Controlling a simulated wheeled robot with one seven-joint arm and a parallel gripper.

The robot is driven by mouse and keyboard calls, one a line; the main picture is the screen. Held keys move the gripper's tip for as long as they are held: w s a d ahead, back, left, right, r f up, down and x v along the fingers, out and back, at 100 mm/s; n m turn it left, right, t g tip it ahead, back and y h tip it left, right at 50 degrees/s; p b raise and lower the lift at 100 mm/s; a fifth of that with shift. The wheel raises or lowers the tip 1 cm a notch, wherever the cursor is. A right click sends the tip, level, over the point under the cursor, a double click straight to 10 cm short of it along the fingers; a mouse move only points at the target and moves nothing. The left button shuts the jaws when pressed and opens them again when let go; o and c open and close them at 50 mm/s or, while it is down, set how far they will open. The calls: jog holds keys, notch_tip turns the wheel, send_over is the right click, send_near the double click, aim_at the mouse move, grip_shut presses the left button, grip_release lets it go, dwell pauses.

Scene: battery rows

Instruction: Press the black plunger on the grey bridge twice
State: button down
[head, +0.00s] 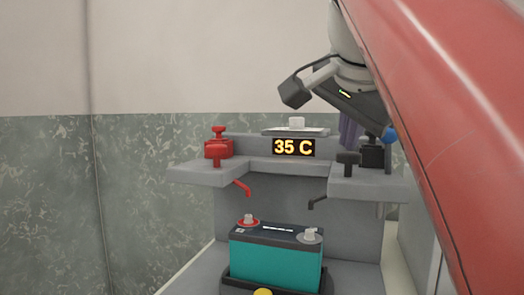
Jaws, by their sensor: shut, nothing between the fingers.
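The grey bridge (285,166) spans above a teal battery (275,262), with a shelf at each end. On its right shelf stands a black plunger (347,159) with a wide flat head, its stem going down into the shelf. A black block (371,154) stands just behind it to the right. My gripper (389,134) comes down from the upper right, with a blue tip showing near the black block. It is shut and empty, above and to the right of the plunger. The red arm hides part of it. I cannot tell whether it touches anything.
A red plunger (216,154) and red block (233,148) stand on the left shelf. A display (293,147) reads 35 C. Red (239,187) and black (317,203) probes hang over the battery terminals. A yellow knob (263,292) is at the bottom edge. A purple cloth-like thing (348,128) hangs behind.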

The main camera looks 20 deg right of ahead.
aim_at(349, 154)
jog(key=shift+f+b, duration=0.5)
jog(key=shift+f, duration=0.2)
dwell(0.3)
jog(key=shift+r, duration=0.1)
dwell(0.3)
jog(key=shift+r+p, duration=1.35)
jog(key=shift+p, duration=0.15)
notch_tip(349, 154, up, 3)
jog(key=p, duration=0.2)
jog(key=shift+f+p, duration=0.2)
jog(key=shift+p, duration=0.15)
jog(key=shift+r, duration=1.2)
jog(key=shift+a, duration=0.1)
dwell(0.5)
